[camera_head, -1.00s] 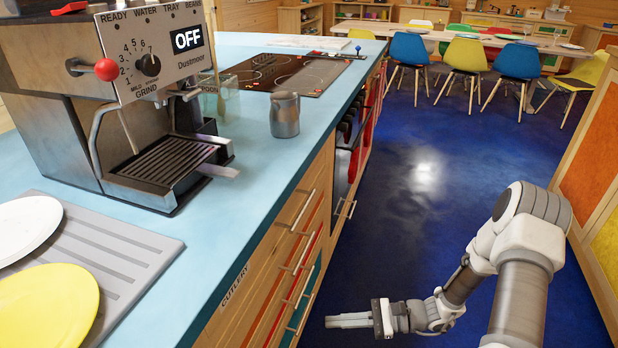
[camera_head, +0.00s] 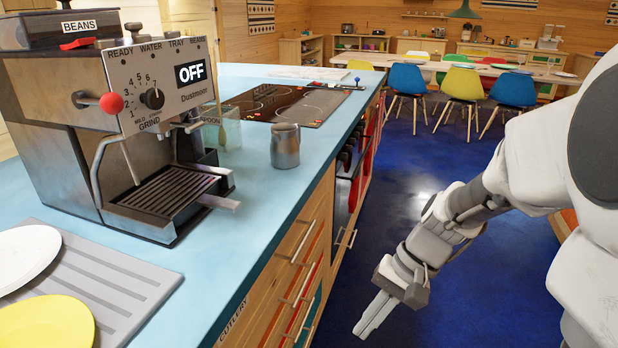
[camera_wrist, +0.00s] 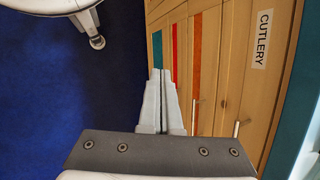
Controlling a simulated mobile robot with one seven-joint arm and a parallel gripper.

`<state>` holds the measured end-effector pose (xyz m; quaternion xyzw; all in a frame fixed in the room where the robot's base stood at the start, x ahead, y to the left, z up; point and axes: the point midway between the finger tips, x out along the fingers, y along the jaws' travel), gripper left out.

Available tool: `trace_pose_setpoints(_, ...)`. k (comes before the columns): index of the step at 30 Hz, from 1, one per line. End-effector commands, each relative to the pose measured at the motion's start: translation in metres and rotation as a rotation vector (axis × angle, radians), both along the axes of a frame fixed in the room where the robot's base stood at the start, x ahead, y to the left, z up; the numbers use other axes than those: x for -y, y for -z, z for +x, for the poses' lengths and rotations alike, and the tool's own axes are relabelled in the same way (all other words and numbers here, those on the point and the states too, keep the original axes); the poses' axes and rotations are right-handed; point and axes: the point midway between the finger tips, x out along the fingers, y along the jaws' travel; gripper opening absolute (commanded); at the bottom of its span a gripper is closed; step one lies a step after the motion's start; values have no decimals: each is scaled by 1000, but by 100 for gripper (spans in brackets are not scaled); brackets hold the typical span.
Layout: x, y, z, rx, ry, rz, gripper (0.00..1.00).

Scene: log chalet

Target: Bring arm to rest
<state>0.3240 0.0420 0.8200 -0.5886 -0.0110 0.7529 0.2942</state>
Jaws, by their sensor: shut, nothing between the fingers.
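My gripper (camera_head: 372,318) hangs over the blue floor in the head view, to the right of the counter's drawer fronts. Its fingers point down and to the left. They are closed together with nothing between them. My arm comes in from the right edge of the head view, bent at the elbow. In the wrist view, the shut gripper (camera_wrist: 161,74) shows in the middle, in front of the wooden drawer fronts (camera_wrist: 222,70). I cannot tell how far the fingertips are from the drawers.
The blue counter (camera_head: 245,190) carries a coffee machine (camera_head: 150,130), a metal jug (camera_head: 285,146), a black hob (camera_head: 270,108), and a yellow plate (camera_head: 45,322). Drawer handles (camera_head: 300,280) stick out near my gripper. The blue floor (camera_head: 420,170) is open towards the chairs (camera_head: 461,84).

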Motion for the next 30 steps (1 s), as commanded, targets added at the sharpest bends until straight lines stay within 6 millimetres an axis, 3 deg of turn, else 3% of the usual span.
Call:
trace_pose_setpoints(3, 5, -24, -11, 103, -60, -90, 0)
trace_pose_setpoints(15, 24, -89, -49, 441, -217, -358, 0)
trace_pose_setpoints(26, 41, -130, -77, 711, -292, -531, 0)
trace_pose_setpoints(30, 42, -166, -78, 714, -295, -538, 0)
